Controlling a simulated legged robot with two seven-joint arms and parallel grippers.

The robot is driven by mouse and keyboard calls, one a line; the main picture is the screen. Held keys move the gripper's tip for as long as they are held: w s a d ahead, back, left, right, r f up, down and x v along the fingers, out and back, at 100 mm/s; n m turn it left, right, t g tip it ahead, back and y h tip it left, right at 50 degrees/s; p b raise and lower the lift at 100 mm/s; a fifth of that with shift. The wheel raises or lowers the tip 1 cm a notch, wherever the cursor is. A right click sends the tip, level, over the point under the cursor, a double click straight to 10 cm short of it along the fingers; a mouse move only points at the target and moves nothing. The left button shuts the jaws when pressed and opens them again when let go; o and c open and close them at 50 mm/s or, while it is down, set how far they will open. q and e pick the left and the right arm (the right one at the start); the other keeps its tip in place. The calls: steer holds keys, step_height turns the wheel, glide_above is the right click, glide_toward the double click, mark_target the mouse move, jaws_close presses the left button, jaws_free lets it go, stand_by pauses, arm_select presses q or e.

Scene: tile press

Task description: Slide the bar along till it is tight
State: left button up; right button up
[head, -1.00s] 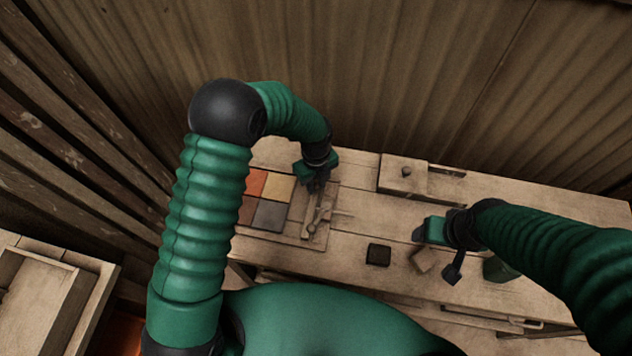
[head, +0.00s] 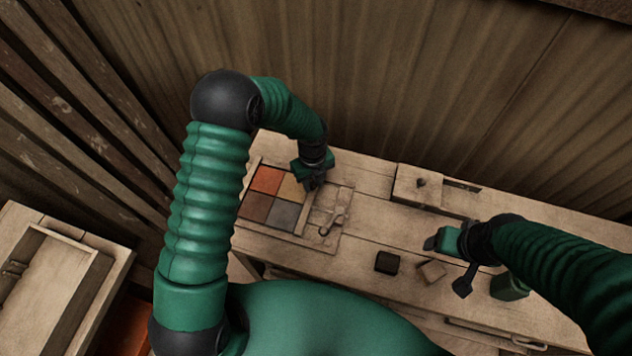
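The pale wooden bar (head: 301,224) lies along the right side of the tile block, close against it. I cannot tell whether any thin gap is left. The block has an orange tile (head: 266,180), a tan tile (head: 290,190), a brown tile (head: 255,207) and a grey tile (head: 284,214), in a wooden press frame (head: 322,245). My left gripper (head: 312,184) points down at the bar's far end and hides it; its fingers are too small and dark to judge. A small wooden lever (head: 332,222) sits right of the bar. My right gripper (head: 432,243) hangs over the bench, apart from the press; its fingers are unclear.
A dark block (head: 387,262) and a light wooden block (head: 432,271) lie on the bench's front part. A green container (head: 509,287) stands under my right arm. A wooden box (head: 418,185) is at the back. A tray (head: 45,275) stands at far left.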

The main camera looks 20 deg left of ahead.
arm_select(q)
steer(key=o, duration=0.4)
steer(key=shift+w, duration=0.3)
steer(key=shift+o, duration=0.2)
steer(key=shift+s, duration=0.1)
step_height(320, 180, up, 17)
steer(key=shift+f, duration=0.15)
steer(key=s+a+n+t, duration=0.1)
steer(key=s+a+n, duration=0.1)
steer(key=s+n, duration=0.5)
steer(key=s+a+f+n+t, duration=0.1)
steer(key=s+n, duration=0.7)
steer(key=n, duration=1.2)
steer(key=shift+s+a+f+t, duration=0.2)
steer(key=shift+a+t, duration=0.1)
steer(key=shift+a, duration=0.2)
